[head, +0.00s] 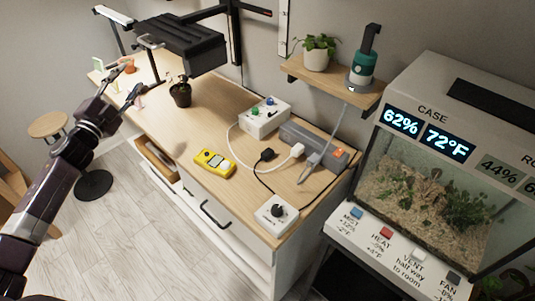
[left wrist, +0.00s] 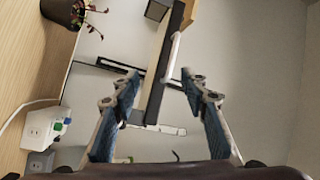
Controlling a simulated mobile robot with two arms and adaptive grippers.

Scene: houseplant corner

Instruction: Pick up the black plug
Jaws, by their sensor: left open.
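The black plug (head: 267,155) lies on the wooden desk, just right of the yellow meter (head: 214,163). Its thin black cord runs to a white box with a black dial (head: 277,212) near the desk's front corner. A grey power strip (head: 312,140) lies behind the plug, and a white plug (head: 298,150) is at its near side. My left gripper (head: 122,90) is open and empty at the desk's left end, far from the black plug. The left wrist view shows its two fingers apart (left wrist: 162,88); the black plug cannot be made out there. My right gripper is not in view.
A white box with green and blue knobs (head: 264,118) stands behind the plug, with a white cord looping left. A small potted plant (head: 180,95) stands under a black lamp (head: 185,42). A terrarium (head: 430,190) stands at right. A drawer (head: 155,158) is open.

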